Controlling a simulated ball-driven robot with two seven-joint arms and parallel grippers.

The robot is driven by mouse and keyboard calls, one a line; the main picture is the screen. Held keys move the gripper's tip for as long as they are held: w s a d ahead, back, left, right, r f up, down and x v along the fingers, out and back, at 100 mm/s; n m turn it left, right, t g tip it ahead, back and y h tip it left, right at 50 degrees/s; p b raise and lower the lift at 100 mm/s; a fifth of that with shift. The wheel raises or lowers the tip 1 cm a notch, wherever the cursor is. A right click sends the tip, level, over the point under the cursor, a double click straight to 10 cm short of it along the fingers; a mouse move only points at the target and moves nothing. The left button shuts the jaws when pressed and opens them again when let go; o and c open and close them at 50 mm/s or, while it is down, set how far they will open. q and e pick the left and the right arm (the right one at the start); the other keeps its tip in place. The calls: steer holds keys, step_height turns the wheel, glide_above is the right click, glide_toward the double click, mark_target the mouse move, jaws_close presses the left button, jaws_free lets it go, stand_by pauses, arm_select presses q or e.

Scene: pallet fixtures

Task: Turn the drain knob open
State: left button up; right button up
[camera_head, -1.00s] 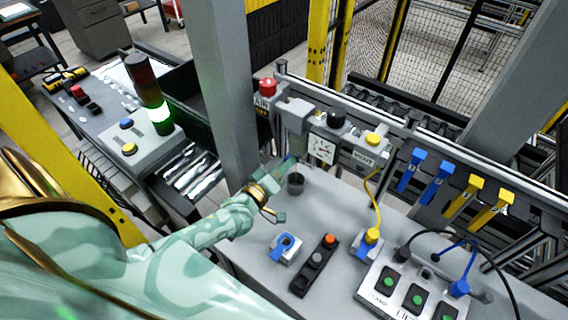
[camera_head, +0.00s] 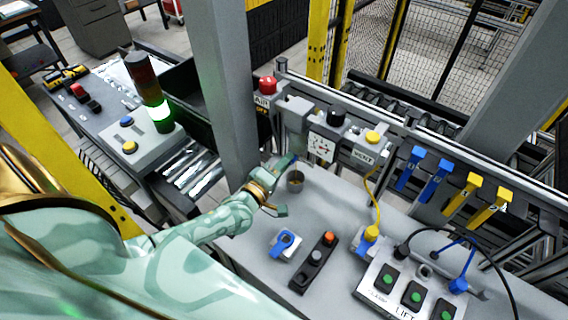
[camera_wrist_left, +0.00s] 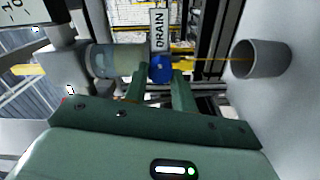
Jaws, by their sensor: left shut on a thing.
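The blue drain knob (camera_wrist_left: 161,68) is below the white DRAIN label (camera_wrist_left: 159,30) in the left wrist view. My left gripper (camera_wrist_left: 162,80) has one finger on each side of the knob and is shut on it. In the head view the gripper is at the filter's underside, and the knob is mostly hidden. The clear filter bowl (camera_wrist_left: 118,61) is left of the knob. A thin yellow line, like a stream of liquid, runs from the knob to the grey cup (camera_wrist_left: 262,59). The cup (camera_head: 295,186) looks brownish inside. My right gripper is not in view.
A pressure gauge (camera_head: 321,148) and a yellow VENT button (camera_head: 373,138) are right of the filter. A red AIR knob (camera_head: 268,84) is at the upper left. A blue-handled fixture (camera_head: 284,243) and a button strip (camera_head: 314,263) stand on the grey table.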

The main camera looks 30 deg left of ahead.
arm_select(q)
steer(key=o, duration=1)
steer(key=s, duration=0.5)
steer(key=s+a, duration=0.1)
steer(key=s, duration=1)
steer(key=shift+s+a+b, duration=0.1)
steer(key=shift+a+b, duration=0.05)
steer(key=shift+b, duration=0.25)
